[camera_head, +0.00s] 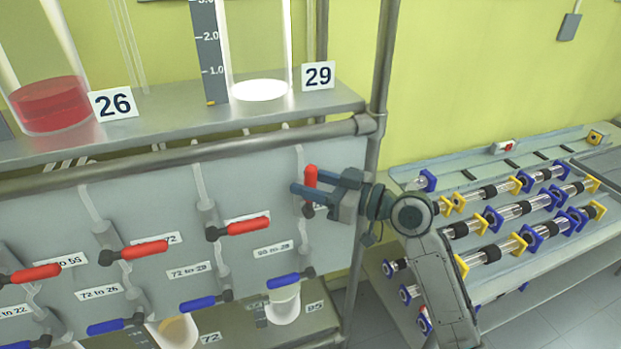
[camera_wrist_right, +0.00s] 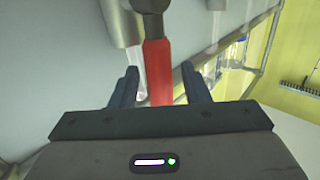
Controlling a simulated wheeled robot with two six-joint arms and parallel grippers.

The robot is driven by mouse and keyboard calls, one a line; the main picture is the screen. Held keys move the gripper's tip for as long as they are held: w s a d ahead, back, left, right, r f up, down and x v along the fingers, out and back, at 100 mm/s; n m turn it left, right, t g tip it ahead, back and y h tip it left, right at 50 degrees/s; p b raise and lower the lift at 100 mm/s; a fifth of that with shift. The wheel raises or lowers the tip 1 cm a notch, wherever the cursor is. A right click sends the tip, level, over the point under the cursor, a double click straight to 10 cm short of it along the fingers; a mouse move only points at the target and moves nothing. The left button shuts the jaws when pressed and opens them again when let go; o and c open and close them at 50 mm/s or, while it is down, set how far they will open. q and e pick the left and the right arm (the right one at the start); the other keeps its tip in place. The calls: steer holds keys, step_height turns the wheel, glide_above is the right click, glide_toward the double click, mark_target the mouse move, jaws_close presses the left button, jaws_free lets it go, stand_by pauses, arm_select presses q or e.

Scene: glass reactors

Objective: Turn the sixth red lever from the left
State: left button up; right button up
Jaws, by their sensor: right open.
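Several red levers are on the grey panel in the head view. Three lie roughly sideways: one at the far left (camera_head: 36,273), one beside it (camera_head: 145,249) and one further right (camera_head: 245,226). The rightmost red lever (camera_head: 311,175) points upward. My right gripper (camera_head: 313,186) is open around this upright lever, one finger on each side. In the right wrist view the red lever (camera_wrist_right: 157,75) lies between the two fingers (camera_wrist_right: 159,88), with a visible gap on both sides. I cannot count which lever is sixth. My left gripper is out of view.
Blue levers (camera_head: 290,281) sit lower on the panel. A metal post (camera_head: 381,75) stands just right of the upright lever, near my right arm. A shelf (camera_head: 165,117) with glass vessels is above. A rack of glass tubes (camera_head: 500,216) is at the right.

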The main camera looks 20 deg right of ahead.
stand_by(0.3)
jaws_close()
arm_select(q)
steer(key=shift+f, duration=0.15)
